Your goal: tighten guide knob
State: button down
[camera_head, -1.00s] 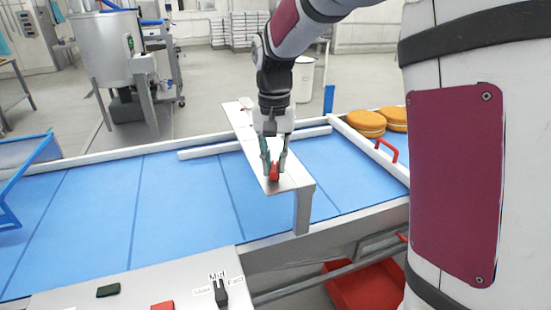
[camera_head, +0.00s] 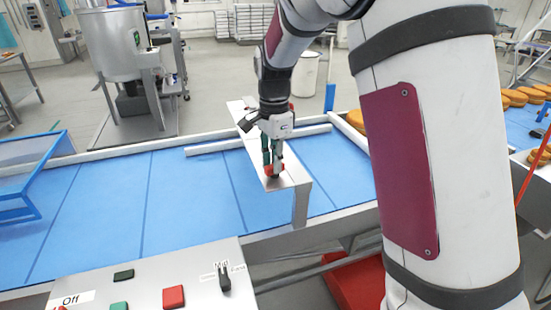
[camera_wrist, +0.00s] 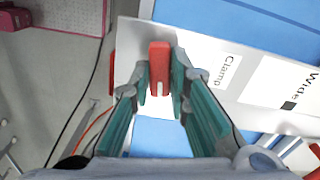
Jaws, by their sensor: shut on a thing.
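The red guide knob (camera_head: 276,171) sits at the near end of a white plate (camera_head: 292,181) that spans the blue belt. My gripper (camera_head: 272,165) points down onto the knob, with its green fingers closed on it. In the wrist view the knob (camera_wrist: 160,62) shows upright between the two fingertips (camera_wrist: 160,88), which touch its sides. The plate (camera_wrist: 200,50) beside it carries a "Clamp" label (camera_wrist: 226,72) and a "Wide" label (camera_wrist: 285,95). The fingers hide part of the knob's sides. A white guide rail (camera_head: 215,146) lies over the belt.
A control panel (camera_head: 195,260) with a red button (camera_head: 173,296), green buttons and a black selector (camera_head: 223,278) stands in front. The blue belt (camera_head: 110,205) is bare to the left. Orange round pastries (camera_head: 357,119) lie at the right. A steel vat (camera_head: 115,40) stands behind.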

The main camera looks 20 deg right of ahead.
jog(key=shift+r+m+p, duration=0.1)
jog(key=shift+m+p, duration=0.35)
jog(key=shift+m, duration=0.65)
jog(key=shift+d, duration=0.1)
jog(key=c, duration=1.5)
grip_release()
notch_tip(320, 180, up, 12)
jog(key=shift+f, duration=0.1)
